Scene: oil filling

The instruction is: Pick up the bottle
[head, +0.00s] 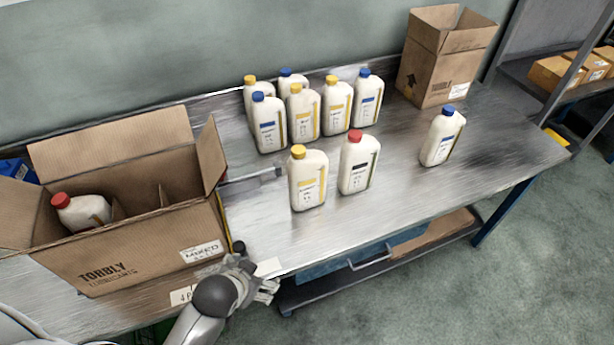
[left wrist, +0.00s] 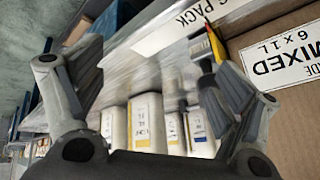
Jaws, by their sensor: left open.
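Several white bottles with coloured caps stand upright on the metal table. A yellow-capped bottle (head: 308,182) and a red-capped bottle (head: 358,168) stand in front of a cluster of blue- and yellow-capped bottles (head: 269,128). A blue-capped bottle (head: 441,140) stands apart at the right. Another red-capped bottle (head: 88,212) sits tilted in the open cardboard box. My left gripper (head: 268,284) is open and empty at the table's front edge, beside the box's right front corner. In the left wrist view its fingers (left wrist: 160,80) are spread, with bottles (left wrist: 147,122) beyond them. My right gripper is not in view.
The open box (head: 140,250), marked MIXED, has dividers and raised flaps at the left. A taller box (head: 445,60) stands at the back right. Bare table (head: 400,195) lies right of the front bottles. A lower shelf (head: 390,252) runs underneath.

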